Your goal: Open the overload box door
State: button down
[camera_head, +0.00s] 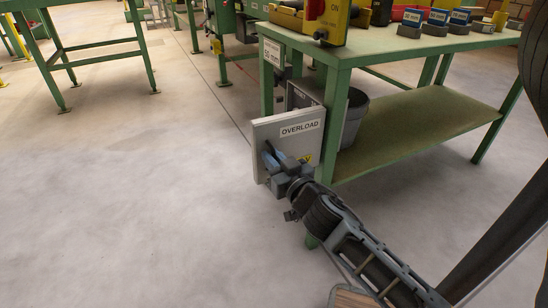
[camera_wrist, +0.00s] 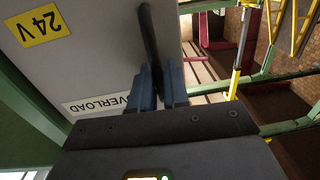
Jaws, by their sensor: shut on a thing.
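The overload box door (camera_head: 283,136) is a light grey panel labelled OVERLOAD, low beside the green table's front leg. It stands out in front of the grey box (camera_head: 303,95), whose upper part shows behind it; how wide the gap is cannot be told. My gripper (camera_head: 271,158) is at the door's lower left face. In the wrist view the door (camera_wrist: 95,60) fills the left, with a yellow 24 V sticker and the OVERLOAD label. A dark bar handle (camera_wrist: 149,35) runs between the blue-grey fingers of my gripper (camera_wrist: 158,88), which is shut on it.
The green table (camera_head: 400,55) holds several small boxes on top. A dark bucket (camera_head: 354,116) stands on its lower shelf (camera_head: 425,125), behind the door. Another green table (camera_head: 100,45) is at the far left. The floor left of the door is clear.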

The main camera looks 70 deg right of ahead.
jog(key=shift+f, duration=0.1)
jog(key=c, duration=1.4)
grip_release()
jog(key=shift+s, duration=0.1)
jog(key=shift+b+v, duration=0.35)
jog(key=shift+v, duration=3.5)
jog(key=shift+a, duration=0.2)
